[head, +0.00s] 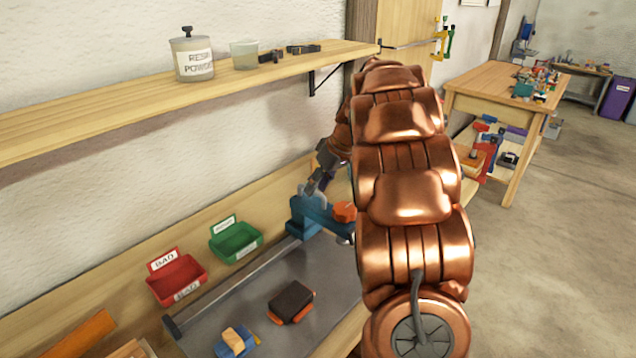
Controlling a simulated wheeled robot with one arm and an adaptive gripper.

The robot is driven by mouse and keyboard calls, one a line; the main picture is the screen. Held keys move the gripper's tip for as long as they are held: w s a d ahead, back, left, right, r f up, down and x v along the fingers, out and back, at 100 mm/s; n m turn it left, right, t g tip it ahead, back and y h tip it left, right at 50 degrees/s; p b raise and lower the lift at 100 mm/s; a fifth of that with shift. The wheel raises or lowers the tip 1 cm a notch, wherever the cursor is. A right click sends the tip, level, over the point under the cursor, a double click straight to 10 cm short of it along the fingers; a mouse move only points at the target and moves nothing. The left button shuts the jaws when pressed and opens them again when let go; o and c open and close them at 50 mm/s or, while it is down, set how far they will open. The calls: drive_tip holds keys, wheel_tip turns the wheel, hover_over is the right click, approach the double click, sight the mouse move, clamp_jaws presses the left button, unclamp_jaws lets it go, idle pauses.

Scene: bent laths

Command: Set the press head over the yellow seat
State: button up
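The teal press head (307,217) stands at the far right end of a grey rail (235,283), with an orange round part (344,211) at its right. My gripper (316,187) is at the top of the press head, by a grey curved part; whether it touches or grips it is too small to tell. A blue piece with a tan-yellow block (236,338) and a yellow edge lies on the grey mat at the near end; it may be the yellow seat. A dark block with orange ends (291,301) sits farther along. My copper arm hides the mat's right side.
A red bin (177,281) and a green bin (236,241) stand behind the rail. A shelf (130,98) with a jar (192,58) and a cup (244,54) runs above. An orange bar (82,335) lies at the lower left.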

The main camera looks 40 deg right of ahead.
drive_tip(key=shift+f, duration=0.1)
clamp_jaws()
idle(0.3)
idle(0.4)
